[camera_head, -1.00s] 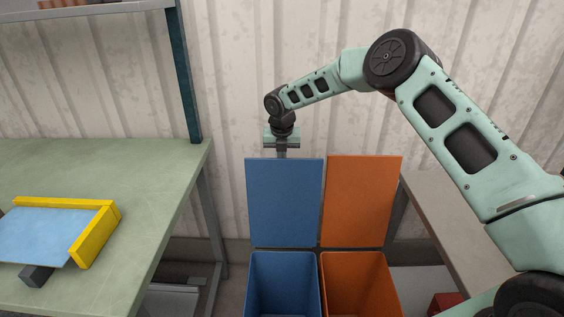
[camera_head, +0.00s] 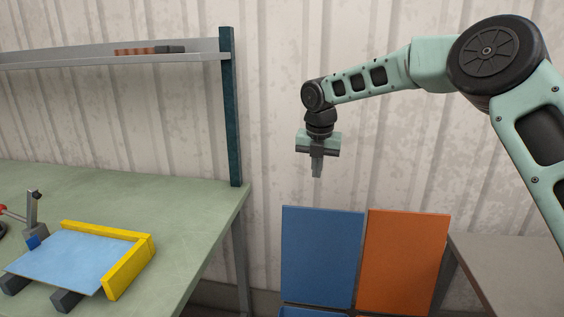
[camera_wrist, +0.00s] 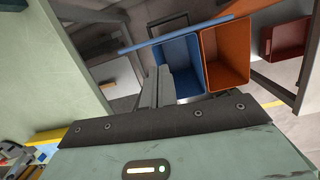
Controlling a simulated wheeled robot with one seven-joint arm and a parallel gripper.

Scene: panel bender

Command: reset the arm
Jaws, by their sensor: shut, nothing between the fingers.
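My gripper (camera_head: 317,172) is shut and empty. It points down in the head view, in the air above and in front of the blue bin lid (camera_head: 322,255). My arm reaches in from the right. In the wrist view my gripper's closed fingers (camera_wrist: 158,88) stick out over the open blue bin (camera_wrist: 182,65), apart from it as far as I can tell. The orange bin (camera_wrist: 226,55) stands beside the blue one.
A green workbench (camera_head: 190,215) on the left holds a blue sheet (camera_head: 75,262) against a yellow angled stop (camera_head: 130,260). A shelf (camera_head: 120,56) and its dark post rise behind. The orange lid (camera_head: 402,260) stands upright. A grey table (camera_head: 505,265) is at right. A red box (camera_wrist: 290,37) shows in the wrist view.

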